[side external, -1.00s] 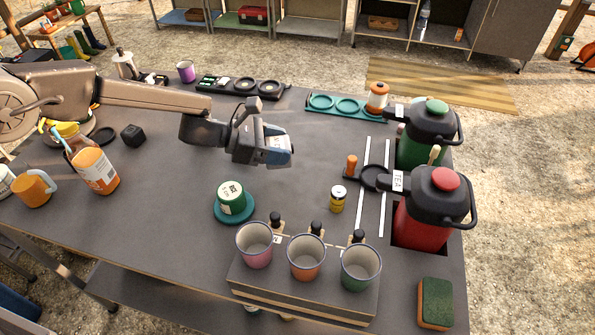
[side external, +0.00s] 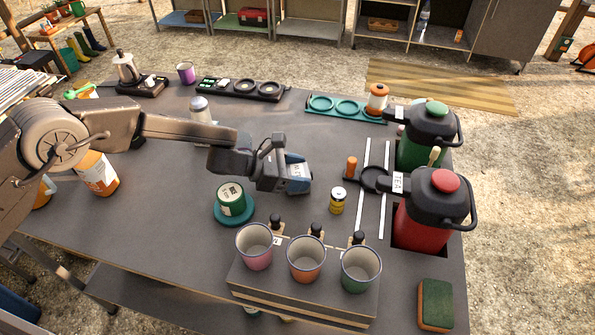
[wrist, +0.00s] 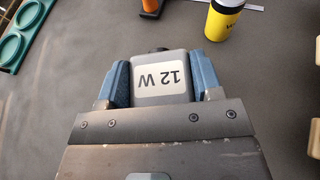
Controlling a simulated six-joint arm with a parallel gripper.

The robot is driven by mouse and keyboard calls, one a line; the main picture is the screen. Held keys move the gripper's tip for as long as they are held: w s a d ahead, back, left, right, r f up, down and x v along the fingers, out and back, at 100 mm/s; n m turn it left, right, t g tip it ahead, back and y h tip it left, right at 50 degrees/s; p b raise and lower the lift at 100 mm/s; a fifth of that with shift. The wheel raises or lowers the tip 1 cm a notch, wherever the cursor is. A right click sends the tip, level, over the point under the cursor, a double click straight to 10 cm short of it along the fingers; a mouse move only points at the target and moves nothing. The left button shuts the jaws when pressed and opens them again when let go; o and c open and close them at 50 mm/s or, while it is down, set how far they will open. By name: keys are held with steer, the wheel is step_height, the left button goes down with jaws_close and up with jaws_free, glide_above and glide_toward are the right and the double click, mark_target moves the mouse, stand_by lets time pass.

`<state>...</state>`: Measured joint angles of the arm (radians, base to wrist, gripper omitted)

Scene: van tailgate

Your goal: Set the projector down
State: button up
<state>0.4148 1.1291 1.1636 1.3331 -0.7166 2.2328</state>
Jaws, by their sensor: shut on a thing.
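The projector is a small grey block with a white "12 W" label; it shows in the wrist view (wrist: 160,92), upside down as read there. In the side view the projector (side external: 297,171) is partly covered by the fingers. My gripper (side external: 296,176) is shut on it, with a blue finger pad on each side; it also shows in the wrist view (wrist: 160,80). I cannot tell whether the projector's underside touches the table.
A yellow can (side external: 337,201) stands just right and front, and an orange handle (side external: 351,166) to the right. A green tin (side external: 230,197) on a teal coaster is at the front left. Three cups (side external: 306,259) stand in front.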

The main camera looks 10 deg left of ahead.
mark_target(299, 170)
steer(key=o, duration=1.1)
steer(key=shift+f, duration=0.15)
steer(key=shift+o, duration=0.2)
steer(key=shift+r, duration=0.25)
steer(key=v, duration=0.5)
steer(key=shift+a+r, duration=0.1)
steer(key=shift+r, duration=0.25)
step_height(299, 170, up, 6)
steer(key=shift+r, duration=0.1)
